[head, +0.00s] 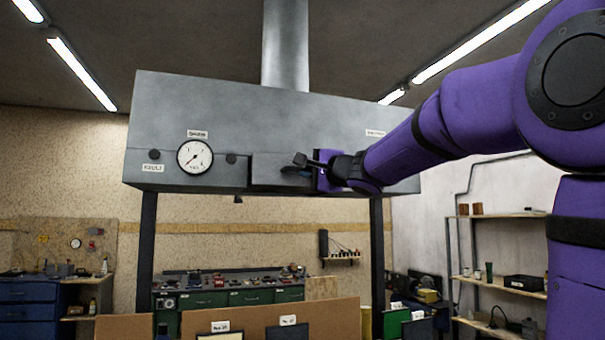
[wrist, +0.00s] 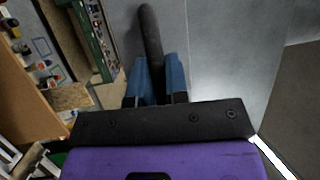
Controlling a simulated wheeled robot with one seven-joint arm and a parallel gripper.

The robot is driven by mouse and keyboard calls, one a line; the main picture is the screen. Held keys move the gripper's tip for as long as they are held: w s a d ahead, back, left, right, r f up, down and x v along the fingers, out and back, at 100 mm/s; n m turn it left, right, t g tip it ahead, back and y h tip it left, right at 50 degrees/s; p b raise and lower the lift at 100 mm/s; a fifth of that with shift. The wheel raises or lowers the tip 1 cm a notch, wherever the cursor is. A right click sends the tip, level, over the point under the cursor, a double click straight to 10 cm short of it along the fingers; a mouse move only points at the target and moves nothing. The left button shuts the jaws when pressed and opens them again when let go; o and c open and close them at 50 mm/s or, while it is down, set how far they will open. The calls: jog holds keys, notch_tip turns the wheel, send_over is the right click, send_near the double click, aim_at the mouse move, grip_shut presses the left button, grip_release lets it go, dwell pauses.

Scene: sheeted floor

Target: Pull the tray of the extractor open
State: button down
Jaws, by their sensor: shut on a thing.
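The extractor (head: 340,120) is a grey metal hood with a duct rising from its top, on dark posts. Its tray (head: 265,171) is a grey front low on the hood's face, right of the round gauge; how far it stands out is hard to tell. My gripper (head: 300,168) is at the tray's front, with my purple arm coming from the right. In the wrist view my gripper's blue fingers (wrist: 160,72) are shut on a dark bar-like handle (wrist: 150,35). My gripper and wrist hide part of the tray in the head view.
A round gauge (head: 195,156) and small dark knobs sit on the hood's face to the left. Below and behind are a green workbench (head: 225,298) and brown panels (head: 270,318). Shelves (head: 500,280) stand at the right wall.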

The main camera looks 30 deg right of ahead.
jog(key=s+a, duration=0.4)
jog(key=s, duration=1.1)
jog(key=shift+s+a, duration=0.2)
jog(key=shift+s, duration=0.15)
jog(key=shift+f, duration=0.1)
jog(key=c, duration=1.1)
grip_release()
jog(key=shift+c, duration=0.2)
jog(key=v, duration=1)
jog(key=shift+s, duration=0.4)
jog(key=shift+f, duration=0.1)
